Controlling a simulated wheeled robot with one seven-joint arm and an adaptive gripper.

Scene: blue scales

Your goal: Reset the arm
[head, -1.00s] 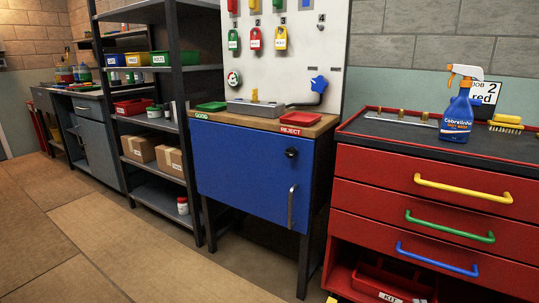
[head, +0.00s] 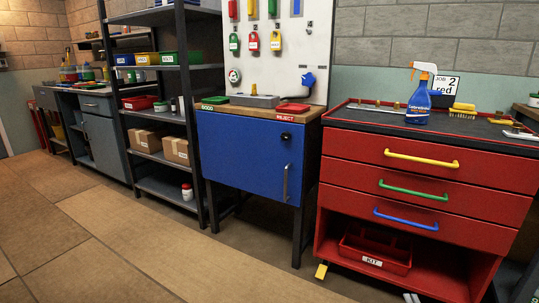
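My arm and gripper cannot be made out in the head view. Two small pale grey pieces show at the bottom edge, right of centre; they are too cut off to tell what they are. The red tool cabinet (head: 428,176) stands at the right, with yellow, green and blue drawer handles. A blue spray bottle with an orange and white head (head: 419,100) stands upright on its dark top. A red KIT tray (head: 374,260) sits in the open bay below the drawers.
The blue cabinet (head: 245,160) stands in the middle, with a green tray (head: 215,100) and a red tray (head: 293,108) on top, before a pegboard with padlocks. A dark shelf rack (head: 165,109) stands left of it. The floor (head: 120,230) in front is clear at left.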

